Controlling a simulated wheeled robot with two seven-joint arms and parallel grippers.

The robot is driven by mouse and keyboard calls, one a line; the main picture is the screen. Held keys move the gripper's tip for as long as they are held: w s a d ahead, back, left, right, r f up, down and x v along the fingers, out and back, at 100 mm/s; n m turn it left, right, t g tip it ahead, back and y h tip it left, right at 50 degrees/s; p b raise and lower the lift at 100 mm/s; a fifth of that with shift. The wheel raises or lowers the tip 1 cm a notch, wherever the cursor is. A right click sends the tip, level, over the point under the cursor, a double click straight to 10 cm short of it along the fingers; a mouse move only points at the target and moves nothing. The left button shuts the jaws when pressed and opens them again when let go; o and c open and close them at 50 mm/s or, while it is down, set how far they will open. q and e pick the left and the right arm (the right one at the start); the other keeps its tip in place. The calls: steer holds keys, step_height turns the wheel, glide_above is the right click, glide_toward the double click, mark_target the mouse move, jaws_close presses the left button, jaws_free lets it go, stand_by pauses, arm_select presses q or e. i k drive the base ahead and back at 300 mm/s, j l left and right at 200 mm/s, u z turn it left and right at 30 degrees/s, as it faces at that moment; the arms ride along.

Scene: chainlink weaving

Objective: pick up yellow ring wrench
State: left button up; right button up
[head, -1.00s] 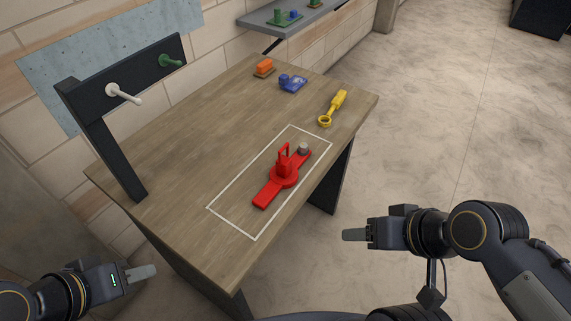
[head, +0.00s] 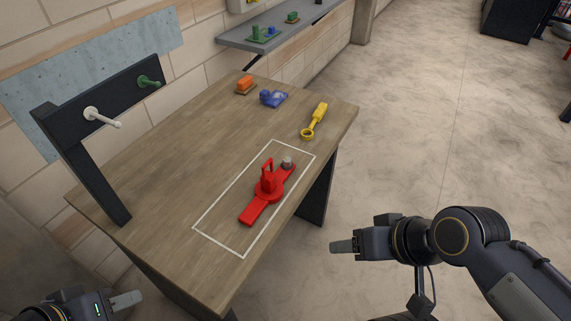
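The yellow ring wrench (head: 315,120) lies on the wooden table near its far right edge. Its ring end points toward me and its thicker handle points away. My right gripper (head: 341,247) is off the table's right side, over the floor, well apart from the wrench. My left gripper (head: 128,300) is at the lower left, beside the table's near left side and far from the wrench. Its fingers are seen edge-on, as are the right gripper's, so I cannot tell their opening. I see nothing held in either.
A red tool (head: 268,188) with a grey knob lies inside a white outlined rectangle on the table (head: 160,180). Orange (head: 244,84) and blue (head: 272,98) pieces sit at the back. A dark peg rack (head: 100,100) stands at the left. A wall shelf (head: 280,36) holds green pieces.

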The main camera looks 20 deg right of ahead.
mark_target(319, 113)
steer(key=k, duration=0.6)
steer(key=l+u, duration=0.1)
steer(key=u, duration=0.8)
steer(key=l+u, duration=0.2)
steer(key=u, duration=0.25)
steer(key=l, duration=0.7)
steer(key=i+l, duration=0.15)
steer(key=l, duration=1.3)
steer(key=i+l, duration=0.15)
steer(key=l, duration=0.55)
